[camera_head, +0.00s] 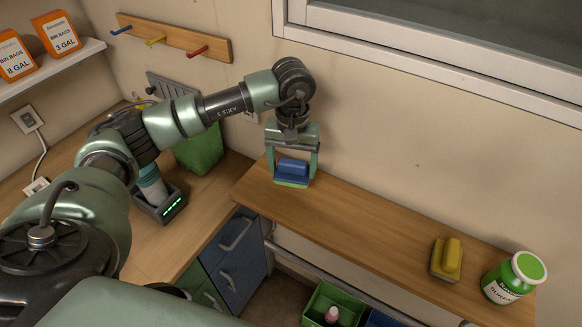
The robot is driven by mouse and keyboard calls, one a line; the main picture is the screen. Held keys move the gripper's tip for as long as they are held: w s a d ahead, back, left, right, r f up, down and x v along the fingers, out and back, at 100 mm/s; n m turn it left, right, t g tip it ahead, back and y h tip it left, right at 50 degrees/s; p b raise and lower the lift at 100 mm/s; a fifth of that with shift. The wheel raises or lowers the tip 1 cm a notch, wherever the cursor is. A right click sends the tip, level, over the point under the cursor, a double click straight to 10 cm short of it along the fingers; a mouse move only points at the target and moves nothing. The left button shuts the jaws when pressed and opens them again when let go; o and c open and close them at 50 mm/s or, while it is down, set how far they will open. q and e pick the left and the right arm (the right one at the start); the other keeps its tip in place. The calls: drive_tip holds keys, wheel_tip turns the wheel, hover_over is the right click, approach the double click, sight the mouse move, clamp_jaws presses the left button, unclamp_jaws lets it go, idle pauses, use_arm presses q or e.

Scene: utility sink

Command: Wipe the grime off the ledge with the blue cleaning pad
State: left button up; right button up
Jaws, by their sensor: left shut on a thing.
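My left gripper (293,165) comes down from above over the left end of the wooden ledge (375,228). It is shut on the blue cleaning pad (292,170), which has a blue grip on top and a greenish underside. The pad is at the ledge surface; I cannot tell whether it touches. I make out no clear grime on the visible part of the ledge, and the spot under the pad is hidden. My right gripper is not in view.
A yellow pad (446,260) and a green-lidded jar (513,278) stand at the ledge's right end. A green bin (200,150) stands behind my left arm. A green crate (332,306) lies below the ledge. The ledge's middle is clear.

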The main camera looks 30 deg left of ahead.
use_arm(q)
drive_tip(key=shift+r+p, duration=0.3)
drive_tip(key=shift+r, duration=0.55)
drive_tip(key=shift+a+r, duration=0.15)
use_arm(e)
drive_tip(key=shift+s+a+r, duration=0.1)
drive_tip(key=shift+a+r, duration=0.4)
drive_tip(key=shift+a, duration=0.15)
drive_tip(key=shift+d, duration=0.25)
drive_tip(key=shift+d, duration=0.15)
